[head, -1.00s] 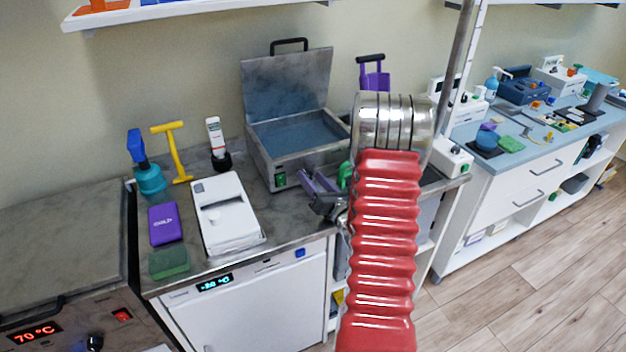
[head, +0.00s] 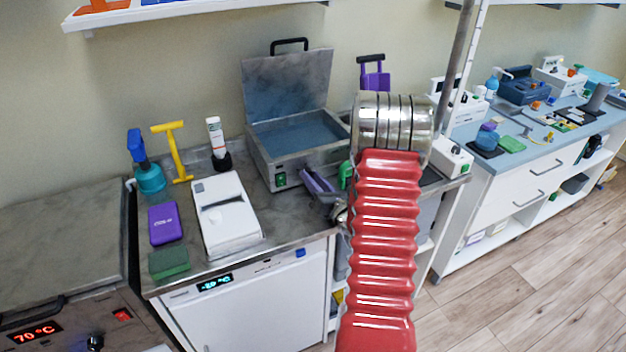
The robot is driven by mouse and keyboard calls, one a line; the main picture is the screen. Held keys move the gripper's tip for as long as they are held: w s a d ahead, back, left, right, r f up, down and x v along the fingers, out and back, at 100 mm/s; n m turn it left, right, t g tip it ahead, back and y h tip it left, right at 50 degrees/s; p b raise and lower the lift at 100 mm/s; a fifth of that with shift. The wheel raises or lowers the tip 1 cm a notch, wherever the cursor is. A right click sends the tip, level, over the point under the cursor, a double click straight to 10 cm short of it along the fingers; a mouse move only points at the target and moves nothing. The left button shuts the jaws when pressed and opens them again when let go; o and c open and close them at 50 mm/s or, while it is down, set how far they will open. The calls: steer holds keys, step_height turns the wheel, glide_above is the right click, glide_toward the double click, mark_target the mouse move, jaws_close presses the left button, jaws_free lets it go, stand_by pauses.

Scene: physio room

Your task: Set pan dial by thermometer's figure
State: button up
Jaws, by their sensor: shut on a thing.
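A steel front panel at the lower left has a red display (head: 35,333) reading 70 °C and a dark dial (head: 95,343) at the picture's lower edge. The dial's setting is not legible. A steel pan (head: 300,158) with a raised lid and a green switch stands at the back of the counter. A white stick (head: 216,138) with a red mark stands in a dark base left of it; I cannot tell if it is the thermometer. My gripper (head: 325,196), mostly hidden behind my red arm, is shut on a narrow purple thing (head: 317,181) before the pan's right front.
A white device (head: 227,215), a purple pack (head: 164,224), a green sponge (head: 169,263), a yellow T-shaped tool (head: 174,152) and a teal bottle (head: 149,178) crowd the counter. A white cabinet (head: 250,310) with a blue display is below. A second bench stands at right.

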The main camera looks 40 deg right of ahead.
steer(key=shift+n, duration=2.7)
steer(key=o, duration=1)
steer(key=shift+o, duration=0.2)
steer(key=v, duration=1.3)
steer(key=shift+s+a+r, duration=0.2)
steer(key=shift+s, duration=0.2)
